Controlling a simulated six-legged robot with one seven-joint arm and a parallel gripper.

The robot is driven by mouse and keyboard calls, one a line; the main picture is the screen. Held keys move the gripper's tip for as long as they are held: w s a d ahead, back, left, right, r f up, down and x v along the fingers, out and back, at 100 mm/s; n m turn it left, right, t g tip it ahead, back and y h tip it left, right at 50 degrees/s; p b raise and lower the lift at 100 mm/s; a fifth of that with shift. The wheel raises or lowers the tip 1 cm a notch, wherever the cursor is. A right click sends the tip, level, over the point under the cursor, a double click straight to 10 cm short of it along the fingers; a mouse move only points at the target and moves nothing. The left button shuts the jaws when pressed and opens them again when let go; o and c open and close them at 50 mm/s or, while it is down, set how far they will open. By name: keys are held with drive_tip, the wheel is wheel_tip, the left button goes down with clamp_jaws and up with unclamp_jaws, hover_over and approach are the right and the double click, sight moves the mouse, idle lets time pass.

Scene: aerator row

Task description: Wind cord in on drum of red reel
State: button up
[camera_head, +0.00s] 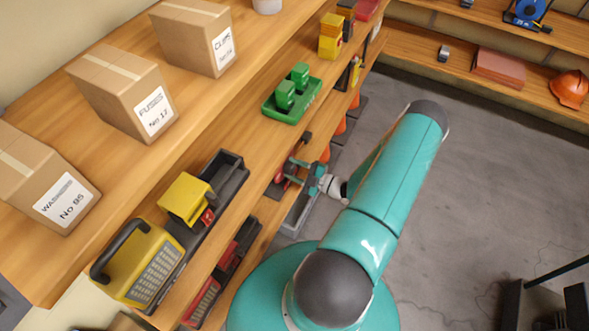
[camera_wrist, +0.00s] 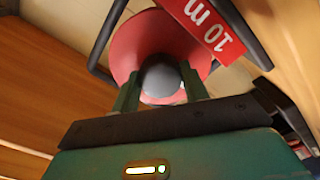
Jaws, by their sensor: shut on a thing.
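The red reel (camera_wrist: 190,50) fills the upper middle of the wrist view, with a dark frame around it and a red tag reading "10 m" (camera_wrist: 205,22). My gripper (camera_wrist: 160,92) is shut on a round grey knob (camera_wrist: 161,78) in front of the reel's red disc. In the head view my gripper (camera_head: 312,178) reaches into the shelf, at a small red part of the reel (camera_head: 289,171). The cord cannot be made out in either view.
A green tray (camera_head: 268,109) with green blocks stands on the shelf above the gripper. A yellow radio-like box (camera_head: 150,265) and a dark tray (camera_head: 232,172) are at lower left. Cardboard boxes (camera_head: 125,90) line the top shelf. Grey floor (camera_head: 470,190) is open at right.

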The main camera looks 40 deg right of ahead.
drive_tip(key=o, duration=1)
drive_tip(key=v, duration=1.3)
drive_tip(key=shift+s+r, duration=0.1)
drive_tip(key=shift+s, duration=0.3)
